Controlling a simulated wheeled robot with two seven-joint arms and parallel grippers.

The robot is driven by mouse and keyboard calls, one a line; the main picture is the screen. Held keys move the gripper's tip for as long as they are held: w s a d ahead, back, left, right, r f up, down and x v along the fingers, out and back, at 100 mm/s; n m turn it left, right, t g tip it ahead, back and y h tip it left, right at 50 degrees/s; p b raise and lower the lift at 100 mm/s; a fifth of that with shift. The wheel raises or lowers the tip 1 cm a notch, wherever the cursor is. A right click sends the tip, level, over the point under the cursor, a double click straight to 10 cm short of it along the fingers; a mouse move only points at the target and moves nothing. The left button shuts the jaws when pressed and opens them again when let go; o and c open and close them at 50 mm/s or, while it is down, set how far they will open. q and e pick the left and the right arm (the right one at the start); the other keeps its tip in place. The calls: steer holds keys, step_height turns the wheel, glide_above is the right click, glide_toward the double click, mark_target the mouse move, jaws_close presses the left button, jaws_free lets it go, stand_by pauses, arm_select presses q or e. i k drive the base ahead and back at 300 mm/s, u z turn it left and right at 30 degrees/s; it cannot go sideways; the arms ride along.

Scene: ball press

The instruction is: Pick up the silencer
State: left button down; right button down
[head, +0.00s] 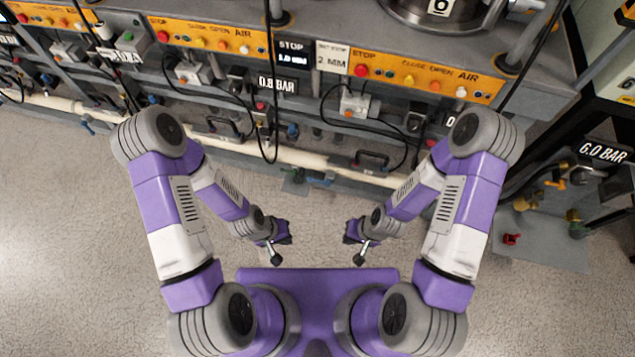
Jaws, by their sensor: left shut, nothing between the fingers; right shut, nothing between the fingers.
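I cannot make out a silencer for certain in the head view. Several small fittings are too small to tell apart. My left gripper (284,234) hangs over the open floor in front of the machine, shut and empty. My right gripper (351,231) is a short way to its right at about the same height, also shut and empty. Both grippers are apart from the machine and touch nothing.
A long press machine with orange button panels (430,79) spans the back. A pale pipe (330,163) runs along its foot. At right are a "6.0 BAR" display (603,151), valves and a small red part (511,239) on a grey base. The speckled floor (70,240) is clear.

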mark_target(152, 98)
steer(key=k, duration=1.15)
steer(key=u, duration=1.4)
steer(key=i, duration=2.3)
steer(key=z, duration=0.45)
steer(key=k, duration=0.45)
steer(key=u, duration=0.9)
steer(key=k, duration=0.85)
steer(key=u, duration=0.8)
steer(key=i, duration=1.75)
steer(key=z, duration=0.25)
